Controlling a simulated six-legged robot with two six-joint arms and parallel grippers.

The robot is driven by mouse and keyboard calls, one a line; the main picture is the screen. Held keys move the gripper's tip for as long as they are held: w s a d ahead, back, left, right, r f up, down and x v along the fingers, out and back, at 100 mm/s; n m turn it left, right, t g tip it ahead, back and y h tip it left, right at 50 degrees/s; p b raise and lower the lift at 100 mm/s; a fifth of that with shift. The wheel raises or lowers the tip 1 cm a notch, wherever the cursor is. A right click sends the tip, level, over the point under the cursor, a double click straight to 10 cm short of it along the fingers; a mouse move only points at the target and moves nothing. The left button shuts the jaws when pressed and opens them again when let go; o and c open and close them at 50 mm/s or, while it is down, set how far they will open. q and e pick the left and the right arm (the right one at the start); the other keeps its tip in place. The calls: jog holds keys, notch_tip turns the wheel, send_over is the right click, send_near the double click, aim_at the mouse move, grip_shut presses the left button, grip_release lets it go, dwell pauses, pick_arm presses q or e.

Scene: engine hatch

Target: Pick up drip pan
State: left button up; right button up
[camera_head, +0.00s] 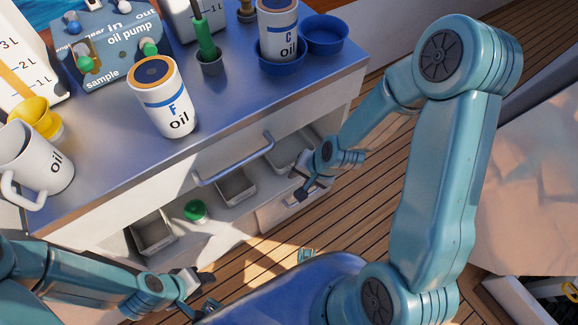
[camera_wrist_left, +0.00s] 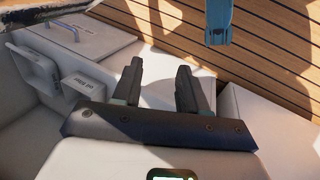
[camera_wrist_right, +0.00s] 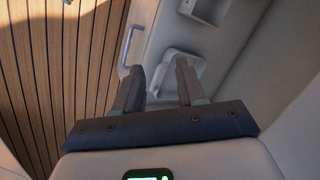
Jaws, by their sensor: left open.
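A pale shallow pan with rounded corners, which looks like the drip pan (camera_head: 288,154), sits at the right end of the low compartment under the counter. It also shows in the right wrist view, where its outer part (camera_wrist_right: 171,60) is visible and one finger covers some of it. My right gripper (camera_head: 302,190) is in front of that end of the compartment; its fingers (camera_wrist_right: 160,68) are apart with nothing held. I cannot tell if they touch the pan. My left gripper (camera_head: 207,291) is open and empty, low at the front left; its open fingers show in the left wrist view (camera_wrist_left: 160,70).
Two grey bins (camera_head: 153,233) and a green round item (camera_head: 195,211) stand in the compartment. A bar handle (camera_head: 233,160) spans its upper edge. A labelled bin (camera_wrist_left: 82,87) shows in the left wrist view. Oil filters (camera_head: 162,98) and a jug (camera_head: 35,162) stand on the counter.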

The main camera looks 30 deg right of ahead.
jog(key=w+d+f+m+t+h+b, duration=0.25)
jog(key=d+f+m+b, duration=0.3)
jog(key=d+b, duration=0.45)
jog(key=shift+m+y, duration=0.35)
jog(key=shift+m, duration=0.1)
jog(key=b+x, duration=0.2)
jog(key=x, duration=0.2)
jog(key=b+x, duration=0.2)
jog(key=x, duration=0.3)
jog(key=a+b+x, duration=0.1)
jog(key=b+x, duration=0.1)
jog(key=x, duration=0.3)
jog(key=shift+w+f, duration=0.15)
jog(key=shift+w, duration=0.05)
jog(key=shift+w+a+f, duration=0.1)
jog(key=shift+w+f, duration=0.1)
jog(key=shift+f, duration=0.05)
pick_arm(q)
notch_tip(320, 180, down, 19)
jog(key=w+a+t, duration=0.1)
jog(key=w, duration=0.1)
jog(key=shift+w+a+f, duration=0.15)
jog(key=shift+w, duration=0.1)
pick_arm(e)
grip_shut()
